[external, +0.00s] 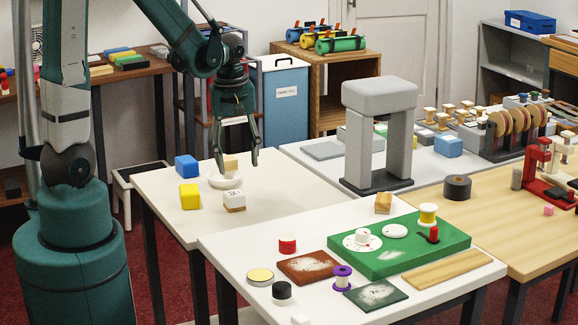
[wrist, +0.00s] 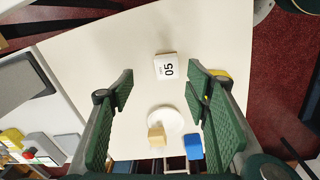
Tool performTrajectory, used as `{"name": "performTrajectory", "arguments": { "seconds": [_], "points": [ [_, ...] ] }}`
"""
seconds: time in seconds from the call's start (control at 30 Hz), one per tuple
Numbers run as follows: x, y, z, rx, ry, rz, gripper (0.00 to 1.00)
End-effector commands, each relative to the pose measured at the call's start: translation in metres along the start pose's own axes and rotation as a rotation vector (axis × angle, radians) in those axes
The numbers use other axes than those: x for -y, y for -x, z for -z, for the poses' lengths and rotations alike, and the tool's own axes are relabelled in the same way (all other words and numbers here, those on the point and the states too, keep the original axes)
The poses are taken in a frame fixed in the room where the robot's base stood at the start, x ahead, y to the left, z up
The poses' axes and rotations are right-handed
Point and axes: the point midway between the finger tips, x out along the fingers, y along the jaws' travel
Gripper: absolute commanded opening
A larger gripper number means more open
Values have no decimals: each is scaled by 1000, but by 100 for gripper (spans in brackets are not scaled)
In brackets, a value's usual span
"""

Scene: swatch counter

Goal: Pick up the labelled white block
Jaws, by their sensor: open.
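The labelled white block (external: 234,201) sits on the white table, with dark markings on its face and a wooden-coloured lower part. In the wrist view the white block (wrist: 167,67) shows a label reading "05" and lies ahead of the fingers, roughly between their lines. My gripper (external: 238,160) is open and empty, pointing down above the table, behind the block in the external view. In the wrist view my gripper (wrist: 160,88) has its two green fingers wide apart.
A white dish (external: 226,181) with a tan block (external: 230,163) stands close to my gripper. A blue block (external: 187,166) and a yellow block (external: 190,196) stand left of it. A grey arch (external: 364,140) rises to the right. The table's front middle is clear.

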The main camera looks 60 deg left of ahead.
Motion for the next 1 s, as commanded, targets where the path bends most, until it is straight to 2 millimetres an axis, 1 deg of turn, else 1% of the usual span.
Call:
{"name": "performTrajectory", "arguments": {
  "seconds": [0.03, 0.1, 0.3, 0.43, 0.83, 1.0],
  "points": [
    [0, -8, 4, 6, 31, 11, 48],
    [2, -17, 8, 14, 71, 27, 48],
    [6, -33, 14, 27, 150, 57, 48],
    [7, -37, 16, 30, 169, 64, 48],
    [7, -38, 16, 31, 171, 65, 48],
    [8, -47, 16, 31, 171, 65, 48]
  ]
}}
